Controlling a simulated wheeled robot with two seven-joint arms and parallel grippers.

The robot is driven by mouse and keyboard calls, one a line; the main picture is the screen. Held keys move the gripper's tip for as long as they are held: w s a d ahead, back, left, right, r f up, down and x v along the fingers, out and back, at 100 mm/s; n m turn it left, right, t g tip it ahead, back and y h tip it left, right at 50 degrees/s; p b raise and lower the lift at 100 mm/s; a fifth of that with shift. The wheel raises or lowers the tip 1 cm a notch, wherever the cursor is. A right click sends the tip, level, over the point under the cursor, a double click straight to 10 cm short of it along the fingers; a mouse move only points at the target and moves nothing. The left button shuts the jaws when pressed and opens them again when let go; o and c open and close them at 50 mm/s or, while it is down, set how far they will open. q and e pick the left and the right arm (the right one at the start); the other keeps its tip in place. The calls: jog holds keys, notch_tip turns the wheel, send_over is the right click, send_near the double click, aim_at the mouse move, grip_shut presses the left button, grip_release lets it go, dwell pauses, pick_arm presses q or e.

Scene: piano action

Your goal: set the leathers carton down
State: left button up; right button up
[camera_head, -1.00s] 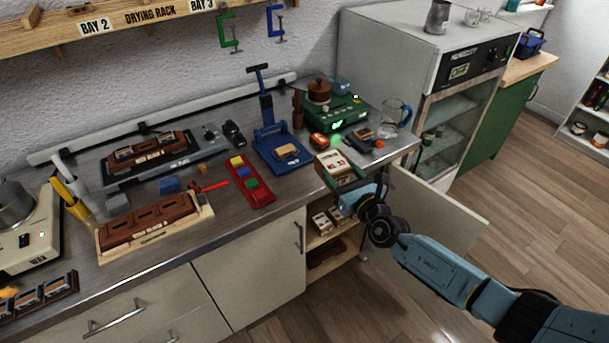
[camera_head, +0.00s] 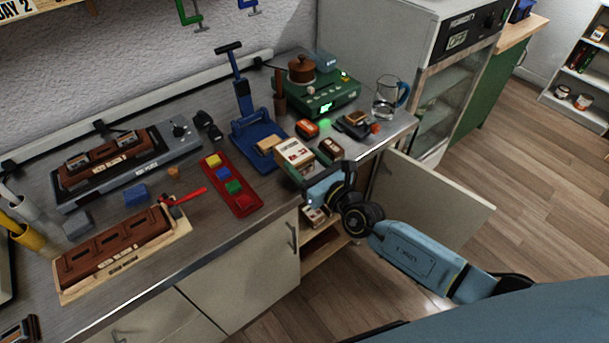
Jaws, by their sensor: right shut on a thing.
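The leathers carton (camera_head: 294,155), a small cream box with a dark label, is at the front edge of the metal counter (camera_head: 255,232), just right of the blue press. My right gripper (camera_head: 308,181) comes in from the right and is shut on the carton's near side. Its fingertips are partly hidden by the carton and the gripper body. The carton looks upright; I cannot tell whether its base touches the counter. My left gripper is not in view.
A blue press (camera_head: 258,138) and red tray (camera_head: 231,186) stand left of the carton. A small dark red box (camera_head: 331,148) and an orange device (camera_head: 307,128) sit close behind. A glass jug (camera_head: 388,97) is at the right. The cabinet door (camera_head: 435,205) below hangs open.

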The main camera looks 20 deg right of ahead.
aim_at(305, 173)
jog(key=shift+f+b, duration=0.5)
jog(key=shift+f, duration=1.15)
jog(key=shift+f, duration=0.1)
jog(key=shift+f, duration=0.15)
jog(key=o, duration=1)
